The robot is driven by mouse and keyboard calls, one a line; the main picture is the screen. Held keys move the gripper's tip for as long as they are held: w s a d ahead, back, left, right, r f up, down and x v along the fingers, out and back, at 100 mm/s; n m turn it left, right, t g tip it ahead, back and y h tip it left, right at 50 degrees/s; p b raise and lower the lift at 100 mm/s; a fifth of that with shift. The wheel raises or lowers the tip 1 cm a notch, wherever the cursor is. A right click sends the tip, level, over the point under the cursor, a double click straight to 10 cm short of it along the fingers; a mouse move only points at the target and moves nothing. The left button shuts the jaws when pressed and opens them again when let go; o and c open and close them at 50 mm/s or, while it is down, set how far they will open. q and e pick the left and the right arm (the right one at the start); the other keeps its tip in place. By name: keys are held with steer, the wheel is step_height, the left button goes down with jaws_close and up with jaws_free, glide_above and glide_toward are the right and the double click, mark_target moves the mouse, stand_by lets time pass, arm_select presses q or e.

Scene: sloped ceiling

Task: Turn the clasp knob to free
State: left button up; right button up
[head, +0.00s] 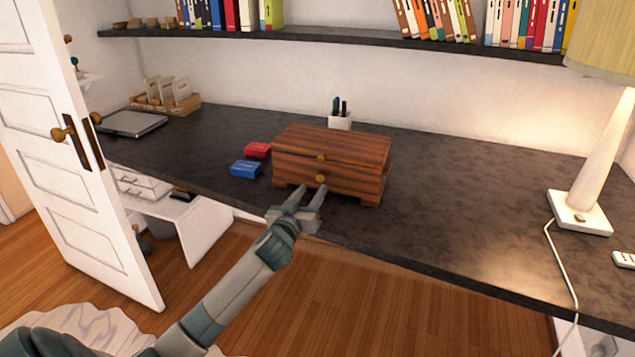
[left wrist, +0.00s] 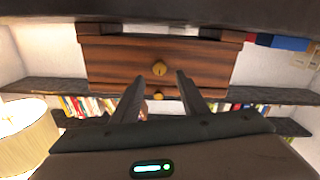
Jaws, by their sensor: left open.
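A brown striped wooden box (head: 340,150) sits on the dark desk, its front facing me. It has two round brass knobs, an upper one (head: 320,157) and a lower one (head: 320,179); I cannot tell which is the clasp knob. My left gripper (head: 311,190) is open and empty, just in front of the box near the lower knob. In the left wrist view, which is upside down, the lower knob (left wrist: 159,68) shows between the open fingertips (left wrist: 160,76), apparently untouched. The upper knob (left wrist: 158,95) lies farther down that picture. My right gripper is not in view.
Red (head: 258,150) and blue (head: 246,169) small boxes lie left of the wooden box. A white pen cup (head: 341,121) stands behind it. A lamp (head: 580,212) with a cord is at the right. The desk (head: 460,210) between box and lamp is clear. A door (head: 75,150) stands at the left.

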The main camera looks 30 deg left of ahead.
mark_target(320, 179)
arm_select(q)
steer(key=shift+x, duration=2.9)
steer(key=shift+c, duration=0.2)
jaws_close()
